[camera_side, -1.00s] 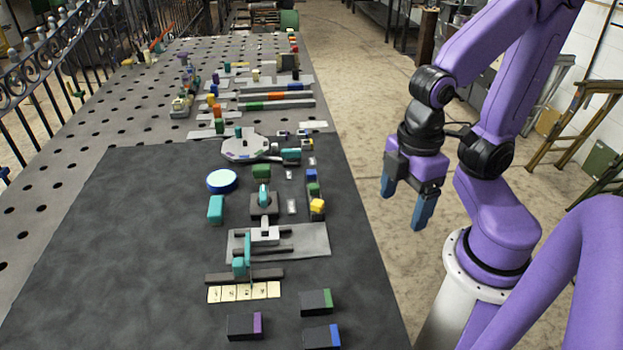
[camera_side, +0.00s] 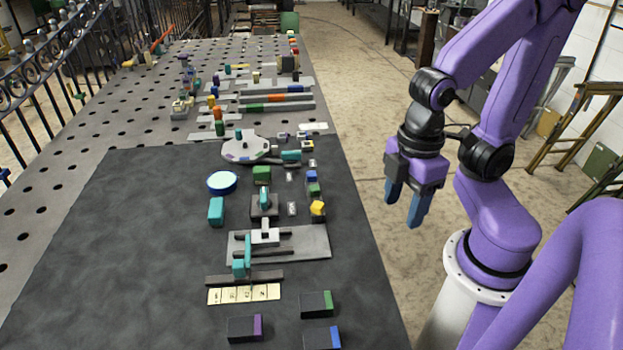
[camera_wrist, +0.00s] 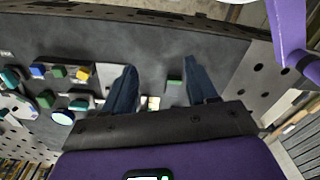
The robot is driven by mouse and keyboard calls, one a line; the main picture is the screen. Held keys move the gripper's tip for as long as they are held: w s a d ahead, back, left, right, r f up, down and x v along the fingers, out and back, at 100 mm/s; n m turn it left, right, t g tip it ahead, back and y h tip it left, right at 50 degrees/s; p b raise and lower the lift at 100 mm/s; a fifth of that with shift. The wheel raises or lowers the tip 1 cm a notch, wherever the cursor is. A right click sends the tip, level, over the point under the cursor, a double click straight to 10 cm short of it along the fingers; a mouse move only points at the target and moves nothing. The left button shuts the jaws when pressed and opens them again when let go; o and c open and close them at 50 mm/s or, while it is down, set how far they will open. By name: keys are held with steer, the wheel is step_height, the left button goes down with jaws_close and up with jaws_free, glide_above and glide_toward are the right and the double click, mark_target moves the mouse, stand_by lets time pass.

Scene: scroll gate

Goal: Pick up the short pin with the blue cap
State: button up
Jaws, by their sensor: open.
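A small blue-topped piece (camera_side: 311,175) stands near the right edge of the dark mat in the side view. It may be the short pin with the blue cap, but it is too small to tell its shape. A green piece (camera_side: 314,189) and a yellow piece (camera_side: 317,207) stand in a row on its near side. My gripper (camera_side: 405,207) is open and empty, pointing down, to the right of the mat and well apart from the blue piece. In the wrist view its two blue fingers (camera_wrist: 160,75) are spread with nothing between them.
The dark mat (camera_side: 120,240) is clear on its left. A grey slotted plate (camera_side: 310,242), a round blue-rimmed disc (camera_side: 222,182) and a teal block (camera_side: 216,210) stand near the pieces. Several dark blocks with coloured ends, one blue (camera_side: 321,338), lie at the near edge.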

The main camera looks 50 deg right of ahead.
step_height(320, 180, up, 3)
steer(key=n, duration=1.4)
glide_above(312, 174)
step_height(312, 174, down, 17)
steer(key=shift+w+f, duration=0.1)
steer(key=shift+f, duration=0.05)
jaws_close()
